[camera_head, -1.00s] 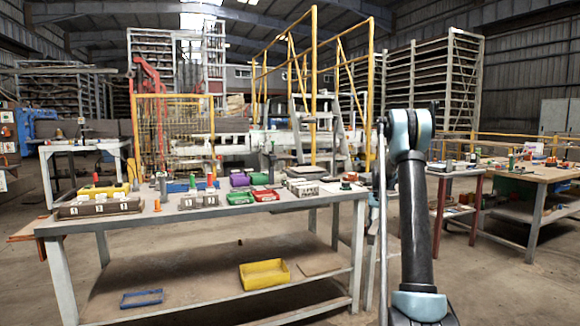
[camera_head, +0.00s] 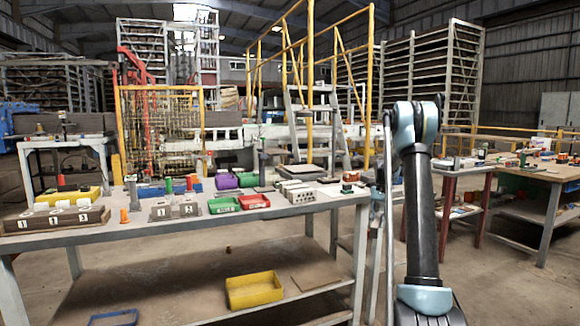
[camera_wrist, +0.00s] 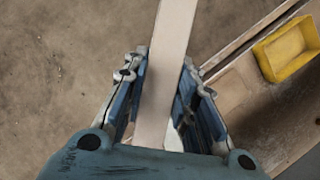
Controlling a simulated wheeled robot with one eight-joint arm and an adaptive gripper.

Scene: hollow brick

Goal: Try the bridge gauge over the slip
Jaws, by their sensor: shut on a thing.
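In the wrist view my gripper (camera_wrist: 161,68) is shut on a long pale flat bar (camera_wrist: 172,30), which runs out between the fingers past the top edge. I cannot tell from its shape whether this bar is the bridge gauge. It is over the floor, beside the table's lower shelf. In the head view a grey workbench (camera_head: 240,222) stands ahead, with small pieces along its top. A block marked with numbers (camera_head: 50,222) is at its left end and a smaller one (camera_head: 175,211) near its middle. I cannot pick out the slip among them.
Green (camera_head: 224,206) and red (camera_head: 254,202) trays and a row of pale grey pieces (camera_head: 300,192) lie on the bench. A yellow bin (camera_head: 254,290) is on its lower shelf. Another wooden-topped bench (camera_head: 545,171) stands at the right.

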